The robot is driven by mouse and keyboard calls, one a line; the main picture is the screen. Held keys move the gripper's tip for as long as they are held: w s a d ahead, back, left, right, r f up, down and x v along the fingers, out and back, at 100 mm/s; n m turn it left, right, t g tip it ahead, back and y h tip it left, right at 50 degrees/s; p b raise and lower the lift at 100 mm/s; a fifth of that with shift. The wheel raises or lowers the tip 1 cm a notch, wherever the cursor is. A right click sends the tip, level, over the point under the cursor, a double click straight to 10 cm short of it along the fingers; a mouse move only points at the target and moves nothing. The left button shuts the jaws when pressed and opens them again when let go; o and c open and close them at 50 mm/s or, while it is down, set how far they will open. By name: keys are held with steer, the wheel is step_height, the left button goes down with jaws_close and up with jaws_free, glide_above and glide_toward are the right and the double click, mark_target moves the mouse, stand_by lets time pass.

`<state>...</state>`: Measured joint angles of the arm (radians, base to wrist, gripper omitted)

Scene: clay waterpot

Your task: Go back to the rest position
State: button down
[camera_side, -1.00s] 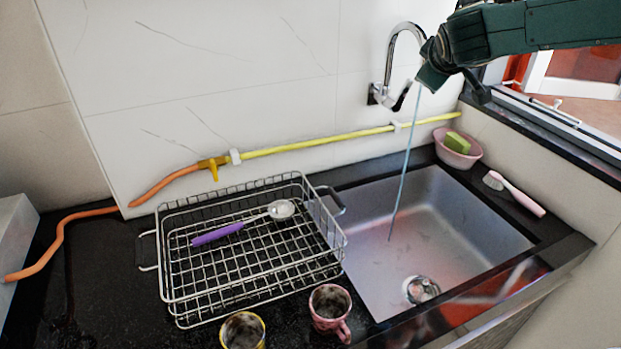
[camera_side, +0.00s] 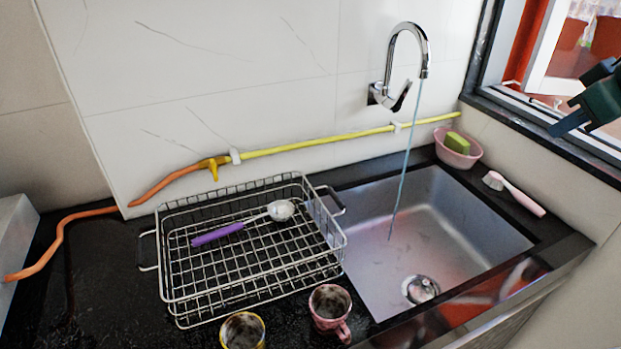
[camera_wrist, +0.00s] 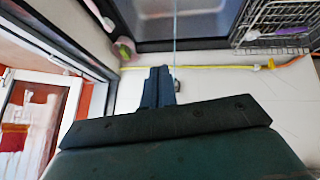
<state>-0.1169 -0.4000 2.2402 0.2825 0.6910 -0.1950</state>
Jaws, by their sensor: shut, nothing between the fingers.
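My gripper (camera_side: 570,122) is at the right edge of the side view, in front of the window and above the right end of the counter. It is dark green with blue-grey fingers, shut and empty. In the wrist view my gripper (camera_wrist: 158,72) shows with its fingers together and nothing between them. It is apart from the faucet (camera_side: 405,62), from which a thin stream of water (camera_side: 405,155) falls into the sink (camera_side: 450,235). Most of my arm is out of the side view.
A wire dish rack (camera_side: 250,265) holds a purple-handled ladle (camera_side: 220,233). Two mugs, one yellow-rimmed (camera_side: 243,332) and one pink (camera_side: 330,312), stand in front. A pink bowl with a sponge (camera_side: 458,148) and a pink brush (camera_side: 515,194) lie right of the sink. The window frame (camera_side: 540,115) is close to my gripper.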

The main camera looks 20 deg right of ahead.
steer(key=s+a+f+y, duration=0.1)
steer(key=s+f, duration=0.1)
steer(key=s, duration=0.4)
steer(key=s+a+f+g, duration=0.1)
steer(key=s+f, duration=0.1)
steer(key=s, duration=0.4)
steer(key=shift+s+a+f+m+y, duration=0.25)
steer(key=shift+s+f+m+y, duration=0.1)
steer(key=shift+f+m+y, duration=0.05)
steer(key=c, duration=1.8)
jaws_free()
steer(key=shift+o, duration=0.2)
steer(key=shift+w, duration=0.1)
